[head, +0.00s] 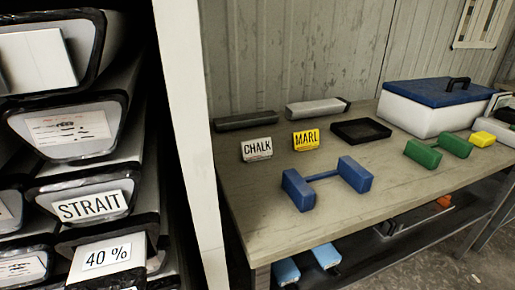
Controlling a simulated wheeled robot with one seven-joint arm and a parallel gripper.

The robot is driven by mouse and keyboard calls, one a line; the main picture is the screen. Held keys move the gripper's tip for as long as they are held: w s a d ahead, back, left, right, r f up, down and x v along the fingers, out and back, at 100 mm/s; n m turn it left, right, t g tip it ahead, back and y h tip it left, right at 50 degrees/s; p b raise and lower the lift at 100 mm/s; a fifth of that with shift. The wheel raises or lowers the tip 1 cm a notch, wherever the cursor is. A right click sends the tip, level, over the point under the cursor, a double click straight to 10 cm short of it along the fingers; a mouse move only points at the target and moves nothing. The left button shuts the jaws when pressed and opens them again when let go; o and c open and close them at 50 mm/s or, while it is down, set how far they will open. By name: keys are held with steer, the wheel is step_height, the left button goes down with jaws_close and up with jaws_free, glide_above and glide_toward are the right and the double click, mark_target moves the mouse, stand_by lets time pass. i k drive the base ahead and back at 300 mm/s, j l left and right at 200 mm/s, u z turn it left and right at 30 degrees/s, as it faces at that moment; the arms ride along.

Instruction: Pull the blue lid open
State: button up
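A white box (420,118) stands at the back right of the wooden table. Its flat blue lid (432,92) lies on top and looks closed, with a dark handle (459,84) near the lid's right end. My gripper is not in view.
The table (262,217) carries a blue dumbbell-shaped piece (299,190), a green one (422,153), CHALK (257,149) and MARL (306,140) signs, a black tray (361,131), a yellow block (482,139) and grey bars (317,108). A rack of core liners (75,130) stands left behind a white post (187,130).

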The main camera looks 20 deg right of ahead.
mark_target(433, 92)
steer(key=u, duration=1.85)
steer(key=z, duration=3.15)
steer(key=i+l+z, duration=0.1)
steer(key=i+l, duration=0.4)
steer(key=i+l+z, duration=0.1)
steer(key=i+l, duration=0.3)
steer(key=i, duration=0.15)
